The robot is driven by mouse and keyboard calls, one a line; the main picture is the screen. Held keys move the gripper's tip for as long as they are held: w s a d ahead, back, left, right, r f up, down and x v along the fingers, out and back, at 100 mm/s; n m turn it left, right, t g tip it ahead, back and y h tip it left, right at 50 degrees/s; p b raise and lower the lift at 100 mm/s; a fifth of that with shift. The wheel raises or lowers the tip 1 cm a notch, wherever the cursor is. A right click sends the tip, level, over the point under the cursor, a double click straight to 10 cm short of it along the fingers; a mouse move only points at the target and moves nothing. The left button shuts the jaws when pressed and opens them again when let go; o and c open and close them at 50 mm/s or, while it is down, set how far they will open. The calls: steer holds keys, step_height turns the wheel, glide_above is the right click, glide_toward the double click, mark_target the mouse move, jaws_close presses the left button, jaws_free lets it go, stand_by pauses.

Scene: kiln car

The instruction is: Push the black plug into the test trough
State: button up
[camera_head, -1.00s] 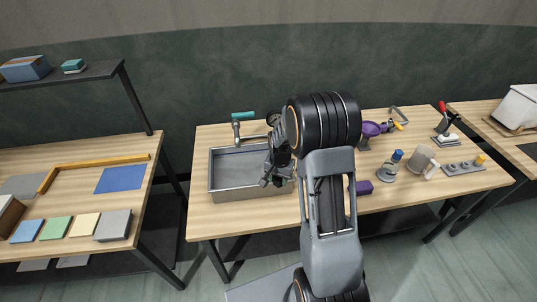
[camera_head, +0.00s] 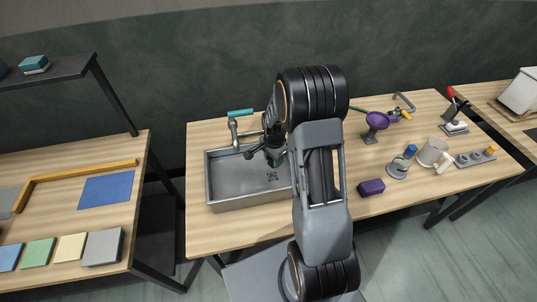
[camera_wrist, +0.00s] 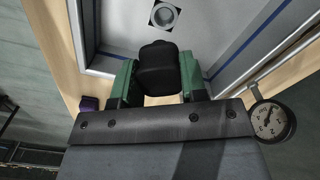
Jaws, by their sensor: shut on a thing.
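The test trough (camera_head: 217,204) is a grey rectangular metal basin on the wooden table; its wall also shows in the wrist view (camera_wrist: 87,30). A round drain hole with a metal ring (camera_wrist: 165,15) is in its floor, ahead of my gripper in the wrist view. My gripper (camera_wrist: 158,88) is shut on the black plug (camera_wrist: 158,66), a rounded dark block between the green fingers. In the head view my gripper (camera_head: 273,160) is over the trough's right part, the plug hard to make out there. The plug appears apart from the drain.
A tap with a teal handle (camera_head: 240,113) stands at the trough's back edge. A dial gauge (camera_wrist: 270,120) is close to my gripper's right in the wrist view.

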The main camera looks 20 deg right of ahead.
steer(key=shift+w+d+f, duration=0.1)
steer(key=shift+w+f, duration=0.1)
steer(key=shift+f, duration=0.3)
steer(key=shift+w+f, duration=0.15)
steer(key=shift+f, duration=0.35)
steer(key=shift+f+b, duration=0.1)
steer(key=shift+b, duration=0.3)
steer(key=shift+f+b, duration=1.85)
steer(key=shift+f, duration=0.35)
steer(key=shift+f+b, duration=0.35)
steer(key=shift+b, duration=0.05)
steer(key=shift+f+b, duration=1.2)
steer(key=shift+b, duration=0.05)
steer(key=o, duration=1.2)
